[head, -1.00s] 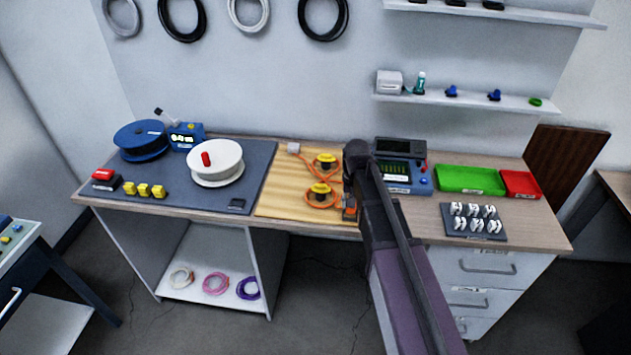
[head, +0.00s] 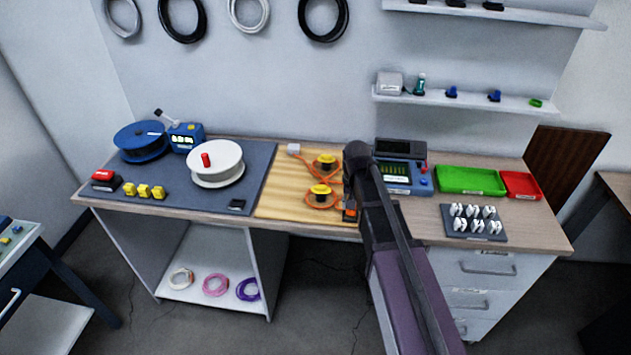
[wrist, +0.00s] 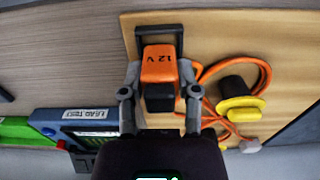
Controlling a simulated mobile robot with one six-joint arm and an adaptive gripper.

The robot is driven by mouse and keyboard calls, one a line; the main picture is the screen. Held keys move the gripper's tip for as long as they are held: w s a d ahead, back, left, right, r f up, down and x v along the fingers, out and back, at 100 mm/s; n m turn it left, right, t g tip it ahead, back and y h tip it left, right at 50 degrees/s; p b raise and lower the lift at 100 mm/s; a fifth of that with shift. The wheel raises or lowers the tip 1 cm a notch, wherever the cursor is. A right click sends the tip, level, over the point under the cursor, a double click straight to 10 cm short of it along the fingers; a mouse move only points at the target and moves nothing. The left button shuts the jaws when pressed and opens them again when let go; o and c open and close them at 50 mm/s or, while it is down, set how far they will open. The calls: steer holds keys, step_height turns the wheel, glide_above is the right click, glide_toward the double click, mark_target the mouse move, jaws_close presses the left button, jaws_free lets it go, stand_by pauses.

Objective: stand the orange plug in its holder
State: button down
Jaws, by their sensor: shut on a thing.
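The orange plug (wrist: 162,64), marked "12 V", is between the two fingers of my gripper (wrist: 160,88) in the wrist view. The fingers are shut on its sides. The dark frame of the holder (wrist: 141,40) shows around the plug's far end; I cannot tell how deeply the plug sits in it. In the head view my arm partly covers this spot, and a bit of orange (head: 350,214) shows at the board's front right edge. An orange cable (head: 333,180) runs from there over the wooden board (head: 280,195).
Two yellow-topped pegs (head: 321,190) stand on the board, with the cable around them. A white connector (head: 293,149) lies at the back. A blue tester (head: 395,174), a green tray (head: 468,180) and a red tray (head: 520,185) stand to the right.

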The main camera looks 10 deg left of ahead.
steer(key=shift+f+b, duration=0.9)
stand_by(0.8)
steer(key=shift+c, duration=1.3)
jaws_free()
steer(key=shift+r, duration=0.2)
steer(key=shift+r+p, duration=3.85)
steer(key=shift+p, duration=0.25)
steer(key=s+d, duration=1.3)
steer(key=s, duration=0.2)
steer(key=shift+s+d, duration=0.2)
steer(key=shift+d, duration=0.2)
